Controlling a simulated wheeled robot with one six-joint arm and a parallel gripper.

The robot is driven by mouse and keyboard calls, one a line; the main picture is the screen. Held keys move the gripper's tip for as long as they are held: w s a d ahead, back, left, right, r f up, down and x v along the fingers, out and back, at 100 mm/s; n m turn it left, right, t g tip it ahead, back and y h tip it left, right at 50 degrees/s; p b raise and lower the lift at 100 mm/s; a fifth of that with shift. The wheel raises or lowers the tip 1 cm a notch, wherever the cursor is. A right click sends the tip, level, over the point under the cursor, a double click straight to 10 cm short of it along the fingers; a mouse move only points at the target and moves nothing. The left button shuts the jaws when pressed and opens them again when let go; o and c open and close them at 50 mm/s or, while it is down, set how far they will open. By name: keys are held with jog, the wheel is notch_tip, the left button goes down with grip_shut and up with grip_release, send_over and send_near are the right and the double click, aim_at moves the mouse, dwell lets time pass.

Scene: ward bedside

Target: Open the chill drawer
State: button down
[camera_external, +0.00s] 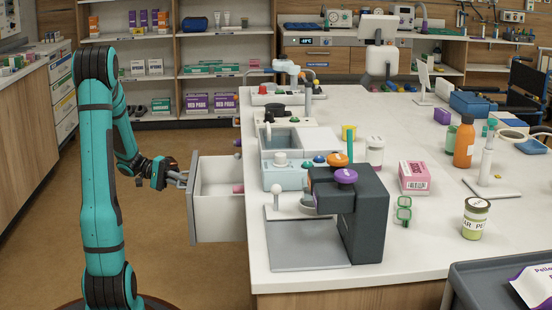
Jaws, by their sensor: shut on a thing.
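A pale drawer (217,214) stands pulled out from the left side of the white-topped counter. Its inside shows from above, with a small pink thing (238,188) toward the back. I cannot read a label that marks it as the chill drawer. My gripper (177,180) is at the drawer's outer left front, shut on the grey drawer handle (180,182). My teal arm reaches it from the left. The fingertips are small and partly hidden against the handle.
The counter (300,262) holds a dark dispenser-like machine (360,215), a pink box (413,177), an orange bottle (464,143) and a labelled jar (475,218). A dark tray (480,285) is at the lower right. The brown floor (195,275) around the drawer is clear.

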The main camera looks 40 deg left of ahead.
jog(key=c, duration=1.8)
grip_release()
jog(key=shift+a, duration=0.1)
jog(key=v, duration=1.7)
jog(key=shift+a, duration=0.1)
